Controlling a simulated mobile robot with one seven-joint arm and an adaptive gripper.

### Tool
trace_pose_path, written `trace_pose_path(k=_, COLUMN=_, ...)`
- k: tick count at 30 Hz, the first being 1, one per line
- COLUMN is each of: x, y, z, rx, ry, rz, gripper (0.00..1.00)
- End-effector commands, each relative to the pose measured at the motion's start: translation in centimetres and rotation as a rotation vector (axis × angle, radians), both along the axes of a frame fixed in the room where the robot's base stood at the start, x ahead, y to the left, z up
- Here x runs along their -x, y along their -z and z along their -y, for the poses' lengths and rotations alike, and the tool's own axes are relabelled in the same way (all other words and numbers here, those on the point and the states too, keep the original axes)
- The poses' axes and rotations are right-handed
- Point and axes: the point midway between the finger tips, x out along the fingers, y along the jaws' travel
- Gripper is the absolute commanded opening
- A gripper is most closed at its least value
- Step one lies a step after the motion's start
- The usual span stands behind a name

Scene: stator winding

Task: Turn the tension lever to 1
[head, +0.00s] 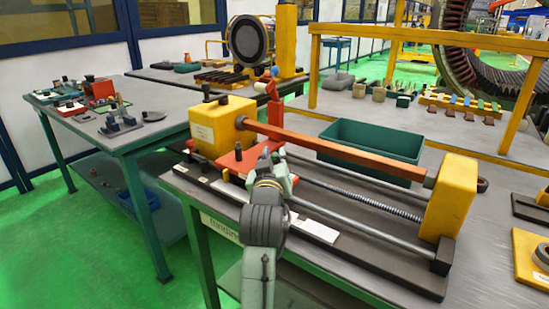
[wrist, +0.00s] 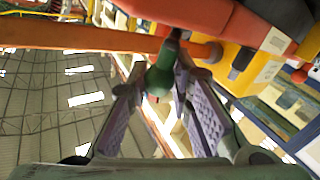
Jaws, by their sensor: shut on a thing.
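The winding machine has a long orange-red bar (head: 335,150) between a yellow left block (head: 222,125) and a yellow right block (head: 448,195). A red carriage (head: 238,162) sits below the bar at the left. My gripper (head: 272,165) is at the carriage's right side, in front of the bar. In the wrist view a green knob on a dark stem, which looks like the tension lever (wrist: 160,80), is between the fingers of my gripper (wrist: 160,88). The fingers are closed around it. In the head view the knob is hidden by my gripper. No lever markings are legible.
A green bin (head: 372,148) stands behind the machine. A red upright arm with a blue tip (head: 272,85) rises near the left block. Steel rods and a threaded screw (head: 360,190) run to the right. A side table (head: 135,135) stands at the left.

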Motion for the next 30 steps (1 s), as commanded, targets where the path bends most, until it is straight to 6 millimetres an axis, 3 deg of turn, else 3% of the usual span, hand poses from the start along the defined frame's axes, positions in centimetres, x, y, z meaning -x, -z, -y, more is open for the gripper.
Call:
trace_pose_path(k=17, x=0.0, y=0.0, z=-0.6, rx=0.004, ry=0.082, rz=0.000, gripper=0.00)
trace_pose_path(k=30, x=-0.4, y=0.1, z=-2.1, rx=0.003, ry=0.409, rz=0.001, gripper=0.00)
